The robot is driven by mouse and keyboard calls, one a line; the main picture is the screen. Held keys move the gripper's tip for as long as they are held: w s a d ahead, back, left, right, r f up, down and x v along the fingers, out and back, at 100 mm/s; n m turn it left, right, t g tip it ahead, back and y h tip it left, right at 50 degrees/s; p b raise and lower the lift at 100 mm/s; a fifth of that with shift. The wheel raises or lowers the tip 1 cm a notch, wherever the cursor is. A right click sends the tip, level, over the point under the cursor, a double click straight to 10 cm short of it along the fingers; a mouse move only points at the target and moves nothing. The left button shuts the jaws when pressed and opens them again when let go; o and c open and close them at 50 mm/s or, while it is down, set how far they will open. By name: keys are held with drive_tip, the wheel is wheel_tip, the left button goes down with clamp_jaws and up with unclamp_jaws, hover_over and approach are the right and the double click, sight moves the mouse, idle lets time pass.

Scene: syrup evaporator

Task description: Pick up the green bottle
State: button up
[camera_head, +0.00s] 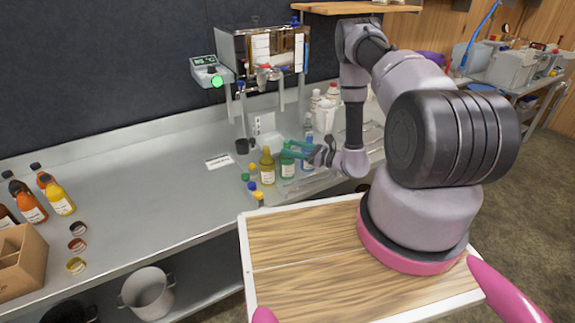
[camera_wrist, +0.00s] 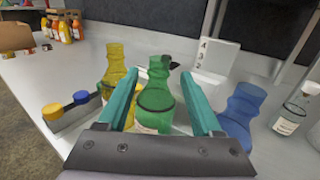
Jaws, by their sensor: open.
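The green bottle (camera_wrist: 157,88) stands upright on the metal counter, between the two teal fingers of my gripper (camera_wrist: 160,88) in the wrist view. A dark ring shows around its middle. The fingers are open, one on each side of it; whether either touches it I cannot tell. In the head view, the green bottle (camera_head: 287,164) is right of the yellow bottle and my gripper (camera_head: 294,149) reaches it from the right. Part of the bottle is hidden behind the gripper's fingers there.
A yellow bottle (camera_wrist: 117,66) stands close on the left and a blue bottle (camera_wrist: 238,115) close on the right. Small yellow and blue caps (camera_wrist: 52,112) lie to the left. A white card stand (camera_wrist: 213,58) is behind.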

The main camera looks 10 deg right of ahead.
drive_tip(key=shift+x, duration=2.65)
drive_tip(key=shift+r, duration=0.2)
drive_tip(key=shift+s, duration=0.1)
clamp_jaws()
